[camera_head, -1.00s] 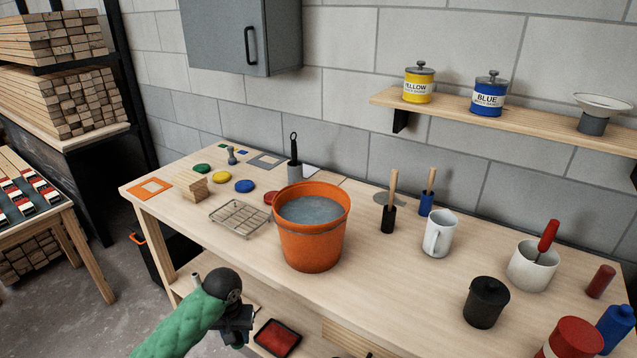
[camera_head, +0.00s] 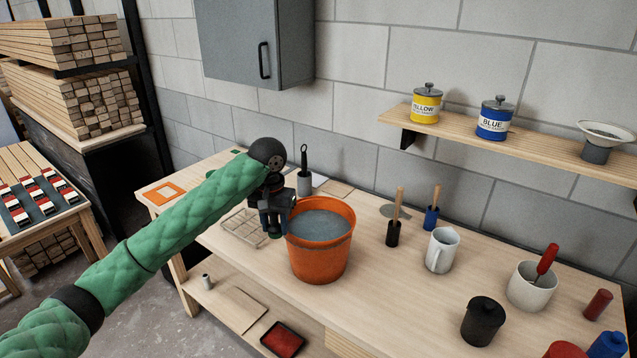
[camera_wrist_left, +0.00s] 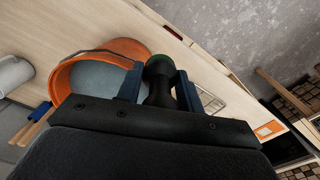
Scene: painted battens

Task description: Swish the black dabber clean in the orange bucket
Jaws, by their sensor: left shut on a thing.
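The orange bucket (camera_head: 318,262) stands on the bench in the head view, with grey-blue liquid inside. It also shows in the left wrist view (camera_wrist_left: 65,82). My left gripper (camera_head: 272,228) is beside the bucket's left rim, at about rim height. It is shut on the black dabber, whose dark body and green end show between the fingers in the left wrist view (camera_wrist_left: 158,72). In the head view the dabber is mostly hidden by the fingers. It appears outside the bucket, over the wire rack. My right gripper is not in view.
A wire rack (camera_head: 240,229) lies left of the bucket. A grey holder (camera_head: 304,184) stands behind.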

